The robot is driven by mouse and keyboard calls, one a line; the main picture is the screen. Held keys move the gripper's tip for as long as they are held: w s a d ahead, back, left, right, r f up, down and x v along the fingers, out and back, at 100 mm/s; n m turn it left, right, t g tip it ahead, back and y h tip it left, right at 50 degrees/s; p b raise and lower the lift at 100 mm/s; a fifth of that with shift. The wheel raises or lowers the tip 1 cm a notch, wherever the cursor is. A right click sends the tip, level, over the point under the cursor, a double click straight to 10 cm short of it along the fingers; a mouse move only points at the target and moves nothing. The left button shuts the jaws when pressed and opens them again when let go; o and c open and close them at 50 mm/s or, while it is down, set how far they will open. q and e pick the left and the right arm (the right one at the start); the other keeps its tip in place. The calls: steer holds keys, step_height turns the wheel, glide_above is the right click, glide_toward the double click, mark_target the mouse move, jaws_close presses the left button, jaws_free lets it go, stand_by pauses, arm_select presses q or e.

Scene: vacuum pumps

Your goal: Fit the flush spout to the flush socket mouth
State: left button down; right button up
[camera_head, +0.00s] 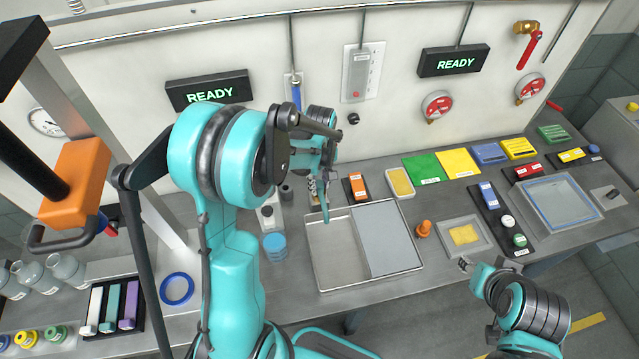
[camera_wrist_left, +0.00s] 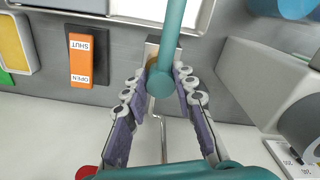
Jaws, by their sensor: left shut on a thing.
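My left gripper (camera_head: 322,188) is low over the back of the bench, behind the metal tray. In the left wrist view its fingers (camera_wrist_left: 160,84) are shut on a teal rod with a rounded end (camera_wrist_left: 167,45), which I take to be the flush spout. The rod also shows in the head view (camera_head: 325,207). Just beyond the fingertips is a grey metal block with a brass-coloured part (camera_wrist_left: 152,45), perhaps the flush socket; its mouth is hidden. A thin bent metal rod (camera_wrist_left: 163,135) runs between the fingers. My right gripper (camera_head: 466,265) is at the bench's front edge; its jaws are unclear.
A two-part tray (camera_head: 308,263) stands in front of my left gripper. An orange-and-black switch (camera_head: 356,187) and yellow dish (camera_head: 399,182) stand right of it; blue discs (camera_head: 274,246) stand left. An orange knob (camera_head: 424,229) stands right of the tray. The wall is close behind.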

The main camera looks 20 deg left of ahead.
arm_select(q)
steer(key=shift+f, duration=0.15)
steer(key=c, duration=1.2)
jaws_free()
steer(key=shift+o, duration=0.2)
step_height(320, 180, up, 12)
